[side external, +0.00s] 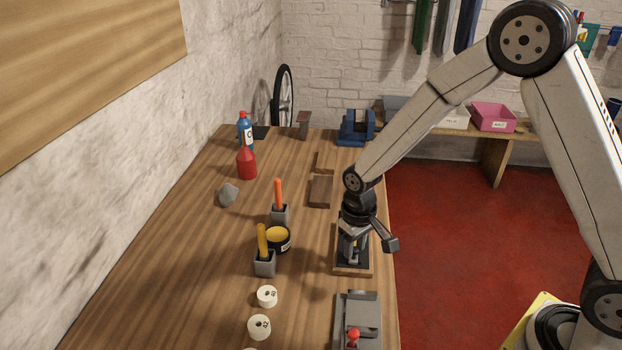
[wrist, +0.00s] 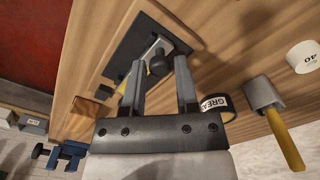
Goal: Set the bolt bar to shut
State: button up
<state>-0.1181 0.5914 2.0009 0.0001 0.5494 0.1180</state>
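The bolt is a dark plate (wrist: 125,52) on a wooden block (side external: 341,271), under my gripper near the right edge of the bench. In the wrist view a light metal bar (wrist: 152,49) with a black knob (wrist: 158,66) lies on the plate. My gripper (wrist: 159,62) is open, with one finger on each side of the knob and a visible gap to it. In the side view my gripper (side external: 351,238) points down over the plate and hides most of the bolt. I cannot tell how far the bar is slid.
A grease tin (side external: 278,239) and a holder with a yellow handle (side external: 264,262) stand left of the bolt. A grey metal device with a red knob (side external: 353,336) is in front. A brown wooden block (side external: 321,191) lies behind.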

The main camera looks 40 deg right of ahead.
grip_shut()
dwell(1.1)
